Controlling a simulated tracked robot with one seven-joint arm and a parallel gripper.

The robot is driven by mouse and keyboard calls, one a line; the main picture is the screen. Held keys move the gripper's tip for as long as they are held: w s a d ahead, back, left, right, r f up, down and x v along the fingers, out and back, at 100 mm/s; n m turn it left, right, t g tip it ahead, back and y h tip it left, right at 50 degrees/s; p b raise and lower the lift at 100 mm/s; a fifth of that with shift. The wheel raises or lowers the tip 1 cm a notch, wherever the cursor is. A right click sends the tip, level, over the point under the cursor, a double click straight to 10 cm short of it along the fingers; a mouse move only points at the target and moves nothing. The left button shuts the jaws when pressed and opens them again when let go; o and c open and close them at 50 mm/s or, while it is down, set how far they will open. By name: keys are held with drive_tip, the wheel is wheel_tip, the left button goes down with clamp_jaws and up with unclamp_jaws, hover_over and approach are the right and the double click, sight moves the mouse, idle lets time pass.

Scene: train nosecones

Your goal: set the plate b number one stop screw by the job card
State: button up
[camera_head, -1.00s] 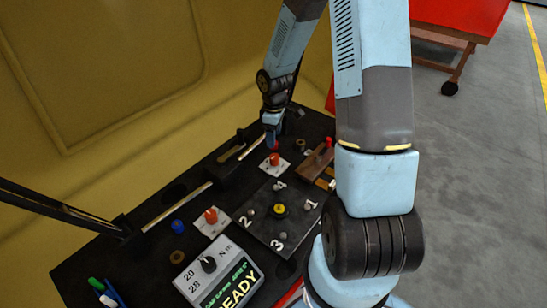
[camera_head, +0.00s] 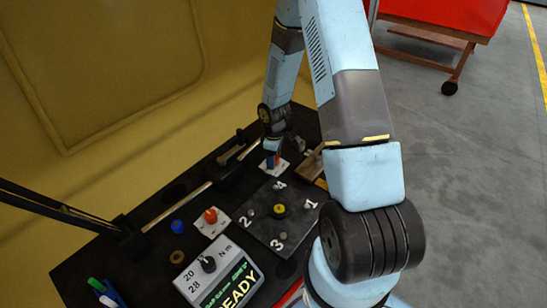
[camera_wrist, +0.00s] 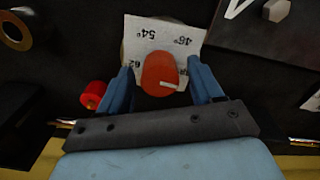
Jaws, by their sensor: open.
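In the head view my gripper (camera_head: 273,158) is at this far card (camera_head: 283,174). A dark plate (camera_head: 262,222) with white numbers 1 to 4, several bolt heads and a yellow-topped piece (camera_head: 279,210) lies nearer. I cannot read which plate is b, and no job card is clearly visible.
A second red knob (camera_head: 210,215) stands on a white card left of the plate. A grey N m box (camera_head: 219,277) reads READY, with 20 and 28 by its dial. A small red cylinder (camera_wrist: 92,94) is left of my fingers. A brown block (camera_head: 310,167) is partly hidden.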

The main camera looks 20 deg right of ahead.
drive_tip(key=c, duration=1)
drive_tip(key=shift+m, duration=1.2)
drive_tip(key=shift+c, duration=0.2)
drive_tip(key=o, duration=1)
drive_tip(key=shift+o, duration=0.2)
drive_tip(key=shift+r, duration=0.1)
wheel_tip(320, 180, up, 14)
drive_tip(key=shift+f, duration=0.2)
